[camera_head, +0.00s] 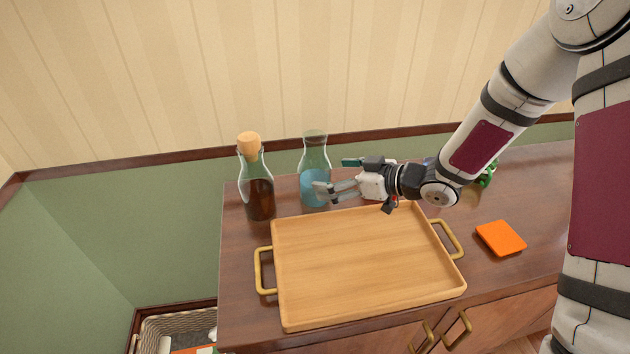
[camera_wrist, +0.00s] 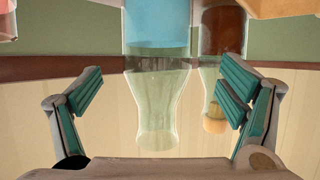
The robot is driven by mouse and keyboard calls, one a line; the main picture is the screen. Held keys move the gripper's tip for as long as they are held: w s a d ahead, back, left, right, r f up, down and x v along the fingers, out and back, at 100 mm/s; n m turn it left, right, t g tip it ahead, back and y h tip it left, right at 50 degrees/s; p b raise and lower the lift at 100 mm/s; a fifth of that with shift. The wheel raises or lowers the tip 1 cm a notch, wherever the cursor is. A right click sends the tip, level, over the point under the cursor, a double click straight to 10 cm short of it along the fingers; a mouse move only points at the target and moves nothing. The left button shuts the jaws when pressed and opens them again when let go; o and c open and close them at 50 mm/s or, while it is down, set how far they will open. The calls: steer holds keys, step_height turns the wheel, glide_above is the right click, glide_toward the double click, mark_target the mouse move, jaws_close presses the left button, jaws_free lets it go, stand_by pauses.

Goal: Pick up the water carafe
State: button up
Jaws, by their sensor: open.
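The water carafe (camera_head: 313,165) is a clear glass flask with blue water in its lower part, upright on the wooden cabinet top behind the tray. My gripper (camera_head: 338,175) is open and empty just right of it, with the fingers pointing at it. In the upside-down wrist view, the carafe (camera_wrist: 158,85) stands ahead, between the two spread teal-padded fingers (camera_wrist: 163,88). I cannot tell whether a finger touches it; in the head view one fingertip overlaps its lower right side.
A corked bottle of dark liquid (camera_head: 259,195) stands left of the carafe. A wooden tray (camera_head: 365,262) with brass handles lies in front, empty. An orange square (camera_head: 500,238) lies right of it. A green object (camera_head: 488,175) is partly hidden behind my arm. The wall is close behind.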

mark_target(315, 161)
steer(key=shift+x, duration=3.15)
steer(key=shift+w+r, duration=0.1)
steer(key=shift+w, duration=0.1)
steer(key=c, duration=2)
steer(key=shift+c, duration=0.2)
steer(key=shift+r, duration=0.6)
step_height(315, 161, up, 3)
steer(key=shift+f, duration=0.15)
steer(key=s+a+r, duration=0.1)
steer(key=s, duration=1.5)
steer(key=shift+a, duration=0.4)
